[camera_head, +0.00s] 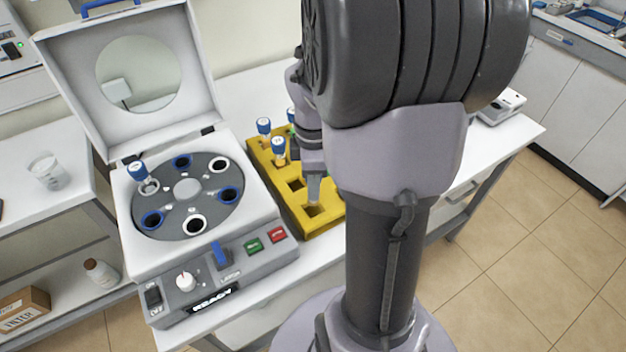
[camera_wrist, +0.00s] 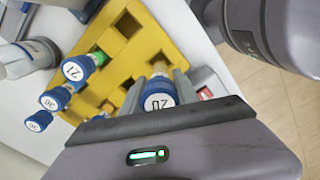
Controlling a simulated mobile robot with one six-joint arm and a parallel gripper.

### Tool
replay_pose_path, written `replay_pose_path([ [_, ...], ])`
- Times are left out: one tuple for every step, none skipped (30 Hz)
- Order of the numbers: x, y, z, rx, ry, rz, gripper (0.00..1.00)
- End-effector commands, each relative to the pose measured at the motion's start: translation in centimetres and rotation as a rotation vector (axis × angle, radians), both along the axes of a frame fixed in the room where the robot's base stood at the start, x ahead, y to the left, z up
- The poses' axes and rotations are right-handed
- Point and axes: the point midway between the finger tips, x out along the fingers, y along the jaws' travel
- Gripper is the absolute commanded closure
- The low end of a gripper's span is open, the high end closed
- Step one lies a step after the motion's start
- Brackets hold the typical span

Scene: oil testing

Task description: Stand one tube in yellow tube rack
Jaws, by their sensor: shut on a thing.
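The yellow tube rack (camera_head: 324,221) stands on the bench beside the centrifuge; it also shows in the wrist view (camera_wrist: 150,42). My gripper (camera_head: 314,190) points down over the rack's near part. In the wrist view my gripper (camera_wrist: 160,76) is shut on a blue-capped tube (camera_wrist: 158,102), whose cap faces the camera. This tube is hidden in the head view, and I cannot tell how deep its lower end sits in a hole. Other blue-capped tubes (camera_head: 264,126) (camera_head: 278,146) stand in the rack's far part. One tube (camera_head: 138,172) stands in the centrifuge rotor.
The open centrifuge (camera_head: 188,188) stands left of the rack, its lid (camera_head: 75,80) raised. Its rotor has several empty holes. A glass beaker (camera_head: 48,171) stands on the left bench.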

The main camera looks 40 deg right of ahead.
Motion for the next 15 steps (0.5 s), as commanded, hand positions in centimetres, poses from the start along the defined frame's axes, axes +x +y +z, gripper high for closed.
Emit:
replay_pose_path([
  [0.01, -0.01, -0.55, 0.000, 0.000, 0.000, 1.00],
  [0.01, -0.01, -0.73, 0.000, 0.000, 0.000, 1.00],
  [0.01, -0.01, -0.96, 0.000, 0.000, 0.000, 1.00],
  [0.01, -0.01, -1.13, 0.000, 0.000, 0.000, 1.00],
  [0.01, -0.01, -1.30, 0.000, 0.000, 0.000, 1.00],
  [0.01, -0.01, -1.21, 0.000, 0.000, 0.000, 1.00],
  [0.01, -0.01, -1.09, 0.000, 0.000, 0.000, 1.00],
  [0.01, -0.01, -1.06, 0.000, 0.000, 0.000, 1.00],
  [0.01, -0.01, -1.07, 0.000, 0.000, 0.000, 1.00],
  [0.01, -0.01, -1.11, 0.000, 0.000, 0.000, 1.00],
  [0.01, -0.01, -1.16, 0.000, 0.000, 0.000, 1.00],
  [0.01, -0.01, -1.25, 0.000, 0.000, 0.000, 1.00],
  [0.01, -0.01, -1.33, 0.000, 0.000, 0.000, 1.00],
  [0.01, -0.01, -1.41, 0.001, 0.001, 0.000, 1.00],
  [0.01, -0.01, -1.51, 0.001, 0.001, 0.000, 1.00],
])
